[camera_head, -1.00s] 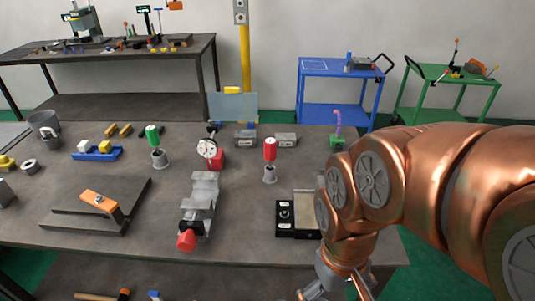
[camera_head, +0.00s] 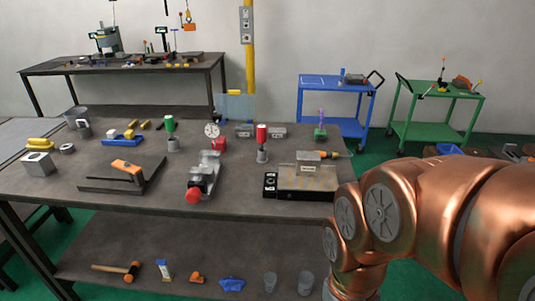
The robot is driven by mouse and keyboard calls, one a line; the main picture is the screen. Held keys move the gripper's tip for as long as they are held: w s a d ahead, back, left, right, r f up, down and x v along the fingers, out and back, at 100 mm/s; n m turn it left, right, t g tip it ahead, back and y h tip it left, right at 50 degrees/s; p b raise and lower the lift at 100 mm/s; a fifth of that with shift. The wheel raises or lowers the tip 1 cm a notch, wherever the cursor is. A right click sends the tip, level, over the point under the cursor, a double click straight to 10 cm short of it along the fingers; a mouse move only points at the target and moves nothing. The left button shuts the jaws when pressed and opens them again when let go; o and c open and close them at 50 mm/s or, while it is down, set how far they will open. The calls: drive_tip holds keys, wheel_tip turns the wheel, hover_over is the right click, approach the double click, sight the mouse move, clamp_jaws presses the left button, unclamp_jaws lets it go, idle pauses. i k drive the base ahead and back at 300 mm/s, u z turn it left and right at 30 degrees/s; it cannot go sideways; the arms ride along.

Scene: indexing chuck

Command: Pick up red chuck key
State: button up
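What looks like the red chuck key (camera_head: 262,133) stands upright in a small grey round holder (camera_head: 262,156) on the workbench, right of centre in the head view. Only its red upper part shows clearly; its lower end is hidden in the holder. My copper arm is at the lower right, well apart from the red key. My gripper is below the picture's edge, so its fingers are hidden.
A vise with a red knob (camera_head: 193,195) lies left of the red key. A flat black-edged device (camera_head: 300,184) is at its right front. A dial gauge (camera_head: 212,131) and grey blocks (camera_head: 277,132) stand behind. A lower shelf (camera_head: 190,256) holds a hammer and cups.

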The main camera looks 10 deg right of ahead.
sight(262, 129)
drive_tip(key=z, duration=0.5)
drive_tip(key=k, duration=0.15)
drive_tip(key=u, duration=1.65)
drive_tip(key=i, duration=1.5)
drive_tip(key=z, duration=0.65)
drive_tip(key=i, duration=0.45)
drive_tip(key=z, duration=0.4)
